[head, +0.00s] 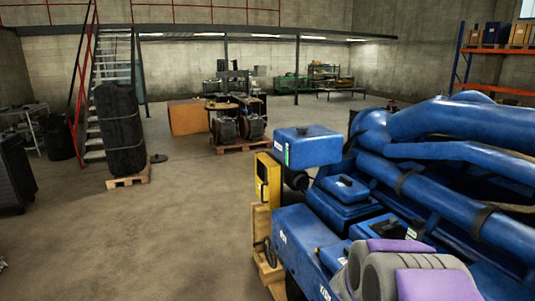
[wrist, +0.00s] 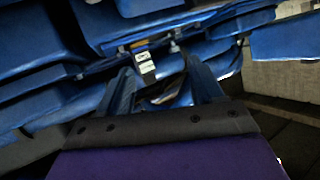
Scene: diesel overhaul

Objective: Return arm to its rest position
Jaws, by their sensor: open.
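My gripper (wrist: 158,78) shows in the wrist view, with its purple body at the bottom edge and its two dark fingers reaching up the middle. The fingers stand apart, and I see nothing held between them. Blue engine parts (wrist: 50,60) fill the view beyond the fingers; I cannot tell whether the fingers touch any of them. In the head view, purple and grey links of my arm show at the bottom right, in front of the big blue diesel engine (head: 455,120). My gripper's fingers cannot be made out there.
A black wrapped cylinder (head: 120,130) stands on a pallet by the stairs (head: 110,75). Machinery (head: 238,120) on a pallet stands farther back.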

